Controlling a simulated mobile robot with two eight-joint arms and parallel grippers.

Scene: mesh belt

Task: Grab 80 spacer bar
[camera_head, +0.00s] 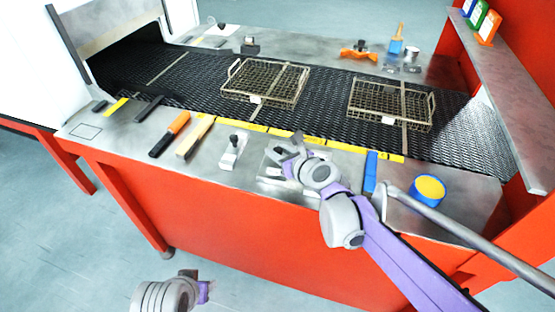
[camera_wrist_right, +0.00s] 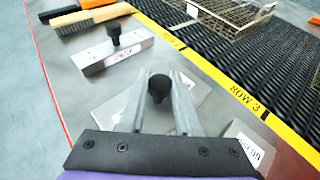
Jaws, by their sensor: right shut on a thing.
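My right gripper (camera_head: 288,145) is over the near metal ledge. In the right wrist view its two fingers (camera_wrist_right: 158,95) are on either side of a black knob (camera_wrist_right: 158,86) and shut on it. The knob stands on a flat grey metal spacer bar (camera_wrist_right: 190,103), which is partly hidden by the fingers; I cannot read its number. A second metal spacer bar (camera_wrist_right: 112,54) with a black knob lies to its left; it also shows in the head view (camera_head: 233,151). My left gripper (camera_head: 200,289) is low at the bottom, and its fingers are unclear.
An orange-handled brush (camera_head: 170,134) and a wooden-handled brush (camera_head: 194,137) lie left of the bars. A blue block (camera_head: 371,170) and a blue-and-yellow round tin (camera_head: 428,189) are to the right. Wire baskets (camera_head: 265,82) rest on the black mesh belt (camera_head: 325,112) behind a yellow strip.

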